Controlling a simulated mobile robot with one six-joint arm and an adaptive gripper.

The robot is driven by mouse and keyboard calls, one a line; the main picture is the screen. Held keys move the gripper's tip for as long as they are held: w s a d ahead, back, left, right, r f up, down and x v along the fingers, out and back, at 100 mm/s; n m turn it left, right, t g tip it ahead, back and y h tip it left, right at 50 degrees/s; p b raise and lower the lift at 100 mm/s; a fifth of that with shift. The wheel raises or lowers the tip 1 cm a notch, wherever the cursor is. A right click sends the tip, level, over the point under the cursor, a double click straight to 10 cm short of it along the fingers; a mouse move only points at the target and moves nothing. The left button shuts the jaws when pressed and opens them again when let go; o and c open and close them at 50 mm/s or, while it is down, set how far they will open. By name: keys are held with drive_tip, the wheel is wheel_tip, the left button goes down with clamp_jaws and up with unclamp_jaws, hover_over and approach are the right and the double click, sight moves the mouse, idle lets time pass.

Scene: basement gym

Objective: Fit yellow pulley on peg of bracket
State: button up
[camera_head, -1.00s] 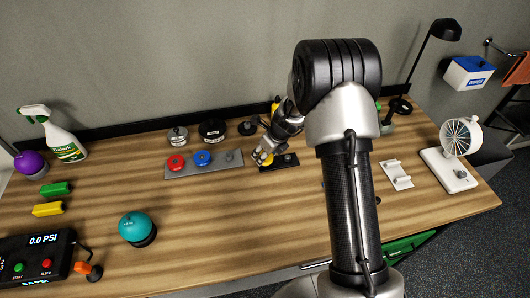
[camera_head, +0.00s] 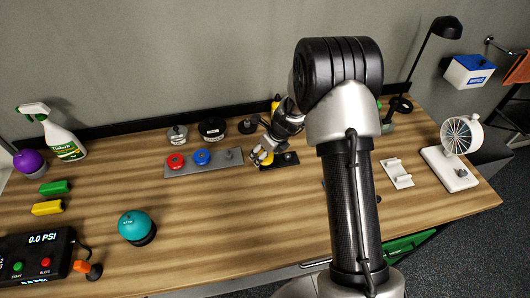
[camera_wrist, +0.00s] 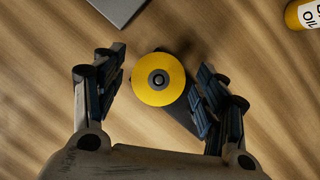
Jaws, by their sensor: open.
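The yellow pulley (camera_wrist: 159,79) is a flat round disc with a small dark-centred hub. It lies over one end of a dark plate (camera_wrist: 185,115) in the wrist view, with the hub showing in its middle. My gripper (camera_wrist: 160,62) is open, one finger on each side of the pulley, with gaps visible between. In the head view my gripper (camera_head: 262,157) is low at the left end of the dark plate (camera_head: 291,160) and partly hides the pulley (camera_head: 268,160). A grey bracket plate (camera_head: 217,164) lies to the left, carrying a red pulley (camera_head: 176,162), a blue pulley (camera_head: 202,158) and a bare peg (camera_head: 228,155).
A yellow bottle (camera_wrist: 304,13) is at the wrist view's top right. A white holder (camera_head: 396,174) and a fan-like device (camera_head: 461,136) are to the right. The table's front middle is clear beside a teal ball (camera_head: 134,225).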

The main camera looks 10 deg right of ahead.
drive_tip(key=v, duration=1.1)
drive_tip(key=shift+s+r, duration=0.15)
drive_tip(key=shift+r, duration=0.1)
drive_tip(key=s+a+r+n, duration=0.3)
drive_tip(key=s+r+n, duration=1)
drive_tip(key=r, duration=0.2)
drive_tip(key=s+r+n+h, duration=0.2)
drive_tip(key=s+r+n, duration=0.1)
drive_tip(key=s+n, duration=1.4)
drive_tip(key=shift+s+d+r+t, duration=0.2)
drive_tip(key=shift+s+d+t, duration=0.25)
drive_tip(key=shift+s, duration=0.7)
